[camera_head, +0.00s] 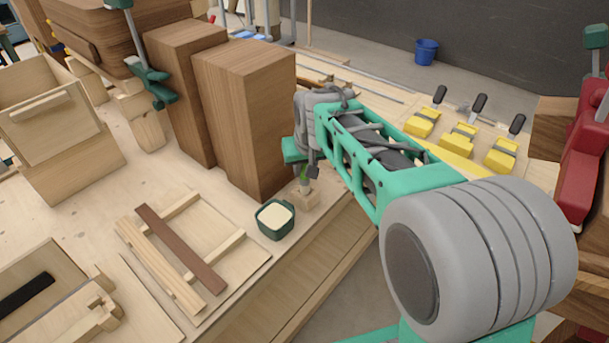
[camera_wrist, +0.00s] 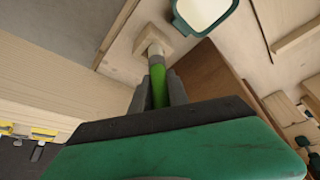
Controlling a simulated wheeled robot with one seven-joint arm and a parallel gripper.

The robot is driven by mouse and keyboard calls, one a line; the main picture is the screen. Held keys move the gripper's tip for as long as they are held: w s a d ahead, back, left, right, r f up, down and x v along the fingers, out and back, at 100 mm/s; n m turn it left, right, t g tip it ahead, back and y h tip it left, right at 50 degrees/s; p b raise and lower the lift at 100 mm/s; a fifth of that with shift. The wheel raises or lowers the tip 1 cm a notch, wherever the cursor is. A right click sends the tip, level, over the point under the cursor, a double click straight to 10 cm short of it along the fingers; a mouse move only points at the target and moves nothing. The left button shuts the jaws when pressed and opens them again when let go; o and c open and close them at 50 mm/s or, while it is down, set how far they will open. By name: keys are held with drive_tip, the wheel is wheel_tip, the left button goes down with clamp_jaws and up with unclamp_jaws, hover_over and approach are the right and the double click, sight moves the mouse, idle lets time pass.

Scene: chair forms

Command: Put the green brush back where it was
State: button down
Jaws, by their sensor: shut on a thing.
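The green brush (camera_head: 303,173) is upright in my gripper (camera_head: 309,170), near the table's right edge. In the wrist view my gripper (camera_wrist: 163,88) has its two grey fingers closed on either side of the brush's green handle (camera_wrist: 158,80). A grey part of the brush points down at a small pale wooden block (camera_head: 305,198). The block also shows in the wrist view (camera_wrist: 143,38). I cannot tell whether the brush's lower end is inside the block, touching it or just above it.
A dark green tub with cream contents (camera_head: 275,219) stands left of the block. Tall brown wooden blocks (camera_head: 245,110) rise close behind. A wooden frame (camera_head: 185,250) lies on the table (camera_head: 120,215) at left. The table edge is close on the right.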

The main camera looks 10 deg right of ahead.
sight(304, 178)
drive_tip(key=b+x, duration=0.1)
drive_tip(key=x, duration=0.1)
drive_tip(key=b+x, duration=0.1)
drive_tip(key=x, duration=0.1)
drive_tip(key=b+x, duration=0.1)
drive_tip(key=x, duration=0.1)
drive_tip(key=shift+s+d+f, duration=0.1)
drive_tip(key=shift+d, duration=0.15)
drive_tip(key=shift+s+d+r, duration=0.1)
drive_tip(key=shift+s+r, duration=0.2)
drive_tip(key=shift+r, duration=0.05)
drive_tip(key=shift+w+d+f, duration=0.1)
drive_tip(key=shift+w+f, duration=0.05)
drive_tip(key=shift+f, duration=0.15)
drive_tip(key=c, duration=1.3)
unclamp_jaws()
drive_tip(key=shift+r, duration=0.5)
drive_tip(key=s+b+v, duration=0.1)
drive_tip(key=v, duration=1)
drive_tip(key=shift+g, duration=0.5)
drive_tip(key=s+f, duration=0.3)
drive_tip(key=s, duration=0.2)
drive_tip(key=s+f, duration=0.4)
drive_tip(key=s, duration=0.1)
drive_tip(key=s+f, duration=0.4)
drive_tip(key=s, duration=0.1)
drive_tip(key=shift+s+a, duration=0.2)
drive_tip(key=shift+a, duration=0.15)
